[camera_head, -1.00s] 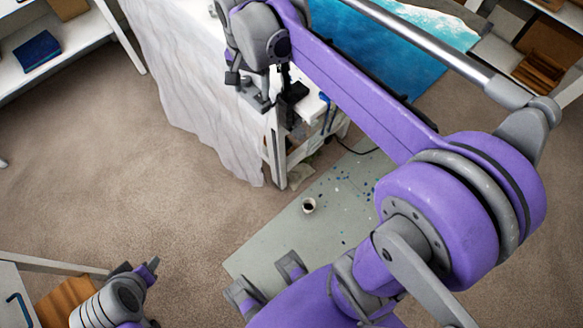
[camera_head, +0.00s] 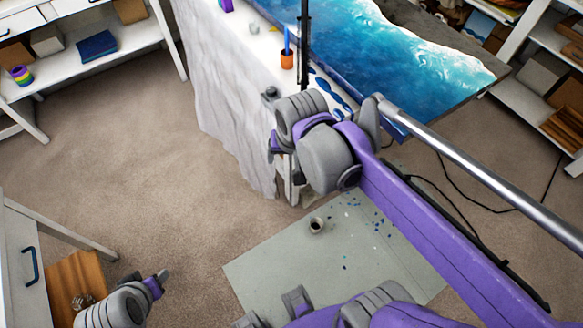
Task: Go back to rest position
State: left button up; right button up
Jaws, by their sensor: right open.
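My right arm comes in from the right, and its wrist is at the middle of the view. My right gripper (camera_head: 273,125) is open beside the near end of the cloth-covered table (camera_head: 225,95), partly hidden behind the grey wrist. I see nothing held in it. At the lower left, the end of my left arm shows, with my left gripper (camera_head: 157,283) small and partly hidden. Its jaws cannot be made out.
A small cup (camera_head: 317,225) stands on the grey floor mat (camera_head: 275,265). Shelves line the left and right. A drawer unit (camera_head: 20,270) is at lower left. Carpet at left is clear.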

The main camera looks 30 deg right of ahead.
pick_arm(q)
jog(key=shift+s, duration=0.3)
pick_arm(e)
jog(key=shift+s+a+f, duration=0.15)
jog(key=shift+s, duration=0.35)
pick_arm(q)
jog(key=shift+w, duration=0.1)
jog(key=shift+w+r+p, duration=0.1)
jog(key=shift+r+p, duration=0.3)
jog(key=shift+r, duration=0.15)
pick_arm(e)
jog(key=s+a+f+n+t, duration=0.2)
jog(key=s+f+n, duration=0.3)
jog(key=s, duration=0.2)
jog(key=shift+s+a+f+n, duration=0.15)
jog(key=shift+a+n, duration=0.15)
jog(key=shift+n, duration=0.1)
